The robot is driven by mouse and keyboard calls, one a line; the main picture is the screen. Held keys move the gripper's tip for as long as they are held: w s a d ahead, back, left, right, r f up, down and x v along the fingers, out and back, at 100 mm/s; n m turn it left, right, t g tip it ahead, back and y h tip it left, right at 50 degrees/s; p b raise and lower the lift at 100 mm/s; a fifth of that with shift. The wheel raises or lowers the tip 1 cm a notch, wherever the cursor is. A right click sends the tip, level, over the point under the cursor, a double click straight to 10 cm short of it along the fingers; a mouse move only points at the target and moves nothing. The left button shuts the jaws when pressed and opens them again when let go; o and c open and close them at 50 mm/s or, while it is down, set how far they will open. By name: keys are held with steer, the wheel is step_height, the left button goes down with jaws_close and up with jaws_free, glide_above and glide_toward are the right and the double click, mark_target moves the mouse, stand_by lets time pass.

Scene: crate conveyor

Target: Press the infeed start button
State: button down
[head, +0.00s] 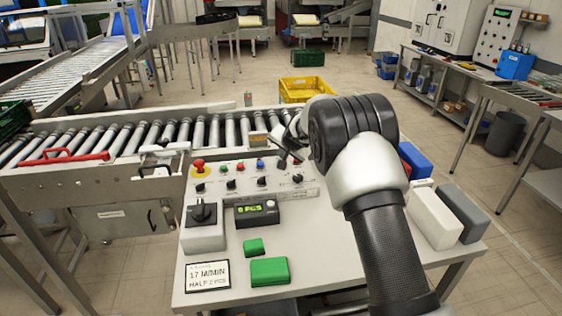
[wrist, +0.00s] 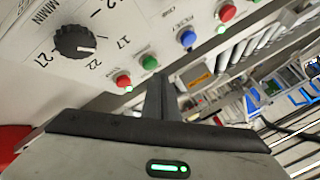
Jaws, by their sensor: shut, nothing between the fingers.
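The control panel (head: 250,190) stands on the work table, with a row of small coloured buttons and several black knobs below them. In the wrist view a green button (wrist: 149,62) sits between a red button (wrist: 123,82) and a blue button (wrist: 188,38). I cannot read a label that names the infeed start button. My gripper (wrist: 160,80) is shut and empty, its fingertips in front of the panel close to the green button; I cannot tell whether they touch. In the head view my gripper (head: 287,153) is at the panel's right end, partly hidden by my arm.
A red mushroom button (head: 198,164) is at the panel's left end. A black rotary switch (head: 203,212) and a display box (head: 257,212) stand in front. Green blocks (head: 269,271) lie on the table. The roller conveyor (head: 150,136) runs behind. White and grey blocks (head: 436,215) stand right.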

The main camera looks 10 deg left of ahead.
steer(key=shift+r+p, duration=1.7)
steer(key=shift+r, duration=0.85)
steer(key=s+d+r+n+p, duration=0.1)
steer(key=s+d+r, duration=0.3)
steer(key=s+r, duration=0.3)
steer(key=s+d+r+n+g, duration=0.1)
steer(key=s+d+r, duration=0.3)
steer(key=s+r, duration=0.3)
steer(key=s+d+r+p, duration=0.1)
steer(key=s+d+r, duration=0.3)
steer(key=s+r, duration=0.3)
steer(key=s+d+n+h, duration=0.1)
steer(key=s+d, duration=0.2)
steer(key=s, duration=0.7)
steer(key=s+d+f+g+h, duration=0.1)
steer(key=s+d, duration=0.3)
steer(key=s, duration=0.6)
steer(key=s+d+n+g+h+p, duration=0.1)
steer(key=s+d, duration=0.2)
steer(key=s, duration=0.7)
steer(key=shift+s+d+f+n, duration=0.15)
steer(key=shift+s+d+n, duration=0.1)
steer(key=shift+s+n, duration=0.05)
